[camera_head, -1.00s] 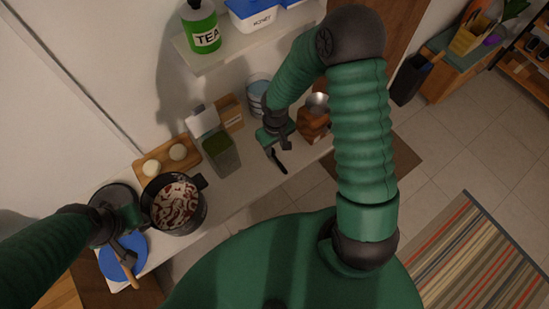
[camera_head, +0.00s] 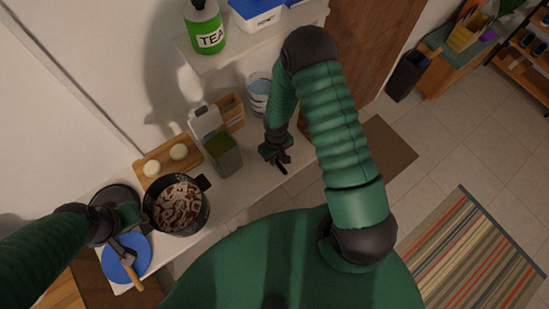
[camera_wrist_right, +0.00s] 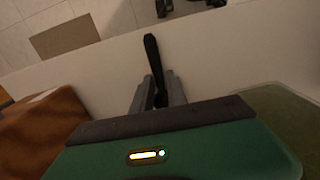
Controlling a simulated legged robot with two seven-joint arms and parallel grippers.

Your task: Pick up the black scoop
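The black scoop (camera_head: 284,169) shows as a short dark bar at the front of the counter. In the right wrist view its black handle (camera_wrist_right: 152,55) runs between the two fingers. My right gripper (camera_head: 274,154) is over it; in the wrist view its fingers (camera_wrist_right: 159,88) stand on either side of the handle and look slightly apart. Whether they touch it is unclear. The scoop's near end is hidden by the gripper. My left gripper (camera_head: 124,232) is at the left, by a wooden-handled utensil (camera_head: 128,264) over a blue plate (camera_head: 141,243); its fingers are unclear.
A green-filled container (camera_head: 224,156) with a raised lid stands left of my right gripper. A pot (camera_head: 178,205) and a board (camera_head: 156,161) are farther left. A brown wooden block (camera_wrist_right: 45,125) is close in the wrist view. A shelf (camera_head: 257,50) hangs above.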

